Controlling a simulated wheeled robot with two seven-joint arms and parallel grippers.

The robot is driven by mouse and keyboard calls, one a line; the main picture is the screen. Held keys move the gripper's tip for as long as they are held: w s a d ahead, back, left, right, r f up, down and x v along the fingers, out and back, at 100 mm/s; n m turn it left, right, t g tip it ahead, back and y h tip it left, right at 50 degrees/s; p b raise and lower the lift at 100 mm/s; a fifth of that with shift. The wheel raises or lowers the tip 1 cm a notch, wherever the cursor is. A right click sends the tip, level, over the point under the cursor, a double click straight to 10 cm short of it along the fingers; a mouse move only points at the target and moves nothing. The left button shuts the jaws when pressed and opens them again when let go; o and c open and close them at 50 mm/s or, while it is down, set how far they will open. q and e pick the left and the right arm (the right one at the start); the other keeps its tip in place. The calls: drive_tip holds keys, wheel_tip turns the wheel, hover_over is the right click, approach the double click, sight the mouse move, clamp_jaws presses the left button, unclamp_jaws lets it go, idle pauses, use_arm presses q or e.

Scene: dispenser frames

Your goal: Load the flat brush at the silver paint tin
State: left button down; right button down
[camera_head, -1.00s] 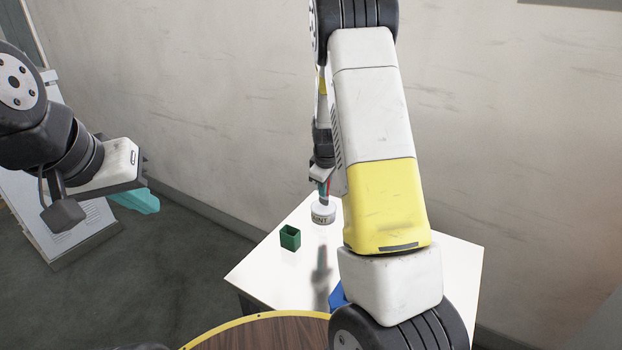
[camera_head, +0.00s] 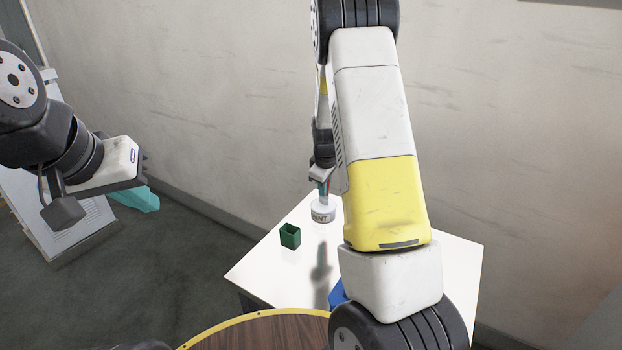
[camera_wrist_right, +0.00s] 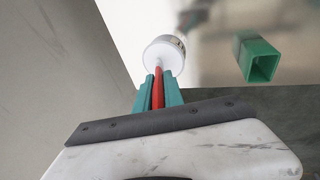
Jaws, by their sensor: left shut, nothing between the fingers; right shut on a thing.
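The silver paint tin (camera_head: 323,213) with a pale label stands on the white table. In the right wrist view the tin (camera_wrist_right: 163,54) is just beyond my fingertips. My right gripper (camera_head: 324,186) is above the tin, its teal fingers (camera_wrist_right: 158,92) shut on the red handle of the brush (camera_wrist_right: 158,86). The handle points into the tin's top; the bristles are hidden, so I cannot tell their shape or how deep they reach. My left gripper (camera_head: 137,199) is shut and empty, out to the left, away from the table.
A green open-topped square holder (camera_head: 290,237) stands left of the tin; it also shows in the right wrist view (camera_wrist_right: 259,60). A blue thing (camera_head: 338,294) is mostly hidden behind my right arm. A round brown table top with yellow edging (camera_head: 265,335) is in front. A wall stands behind.

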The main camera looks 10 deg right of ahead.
idle(0.4)
drive_tip(key=shift+r, duration=3.5)
